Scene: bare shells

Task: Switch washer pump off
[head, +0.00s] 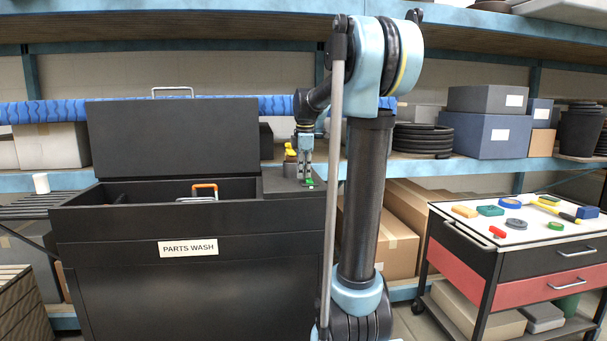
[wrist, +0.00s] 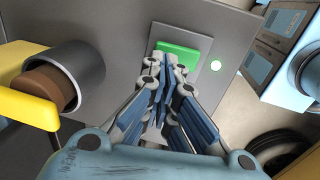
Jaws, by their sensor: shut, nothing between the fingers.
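The parts washer (head: 190,260) is a black cabinet with a "PARTS WASH" label and its lid (head: 172,138) raised. A green rectangular switch (wrist: 178,46) sits on a grey plate on the washer's right-hand top panel; its green also shows in the head view (head: 310,182). My gripper (head: 305,178) points down over this panel, fingers shut and empty. In the wrist view its fingertips (wrist: 160,62) overlap the switch's near edge and hide part of it. I cannot tell whether they touch it.
A yellow-handled fitting (wrist: 28,105) with a dark tube stands close left of my gripper. An orange-handled item (head: 205,188) sits in the washer's open basin. A tool cart (head: 520,232) stands at right. Shelves (head: 480,165) with boxes run behind.

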